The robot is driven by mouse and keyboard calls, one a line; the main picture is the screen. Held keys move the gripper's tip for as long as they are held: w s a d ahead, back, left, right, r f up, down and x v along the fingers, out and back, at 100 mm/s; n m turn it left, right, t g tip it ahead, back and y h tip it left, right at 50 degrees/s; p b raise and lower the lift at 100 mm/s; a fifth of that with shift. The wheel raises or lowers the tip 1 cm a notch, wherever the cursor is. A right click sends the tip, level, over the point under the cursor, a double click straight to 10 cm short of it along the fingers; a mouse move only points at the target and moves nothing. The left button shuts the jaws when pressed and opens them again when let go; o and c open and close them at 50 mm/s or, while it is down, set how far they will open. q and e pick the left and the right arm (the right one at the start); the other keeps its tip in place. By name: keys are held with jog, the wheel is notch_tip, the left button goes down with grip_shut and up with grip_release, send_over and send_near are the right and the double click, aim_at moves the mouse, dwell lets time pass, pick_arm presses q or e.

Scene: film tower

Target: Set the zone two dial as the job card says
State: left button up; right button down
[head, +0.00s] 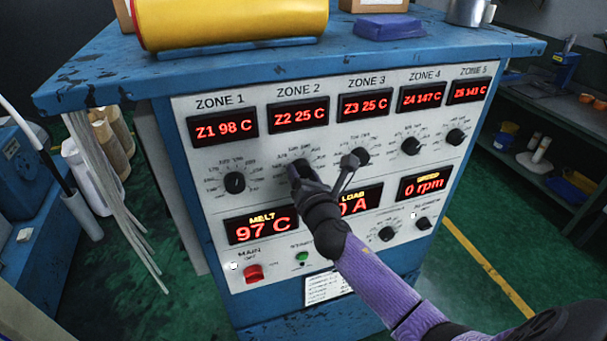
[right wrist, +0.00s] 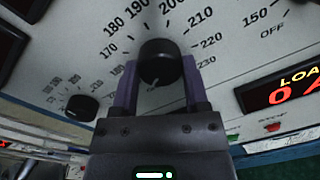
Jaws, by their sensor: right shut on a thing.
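The zone two dial (right wrist: 160,62) is a black round knob on a light panel, with printed numbers from about 170 to 230 around it in the right wrist view. In the head view the dial (head: 301,170) is mostly hidden behind my right gripper (head: 303,174). In the right wrist view the right gripper (right wrist: 160,85) has a finger on each side of the knob and is shut on it. The knob's pointer setting cannot be made out. The zone two display (head: 298,116) reads Z2 25 C. No job card can be made out. My left gripper is not in view.
The zone one dial (head: 235,183) is left of zone two, and the zone three dial (head: 360,157) is close on the right. A red main switch (head: 253,272) and a green button (head: 302,257) sit below. A yellow cylinder (head: 230,22) lies on the blue cabinet top.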

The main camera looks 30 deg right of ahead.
jog(key=m, duration=0.7)
jog(key=shift+p, duration=0.3)
jog(key=m+p, duration=0.1)
jog(key=m, duration=0.5)
jog(key=shift+y, duration=0.4)
jog(key=m+p, duration=0.1)
jog(key=m, duration=0.5)
jog(key=m+p, duration=0.1)
jog(key=m, duration=0.5)
jog(key=shift+m, duration=0.4)
jog(key=shift+c, duration=0.5)
grip_release()
jog(key=shift+d, duration=0.1)
jog(key=v, duration=1)
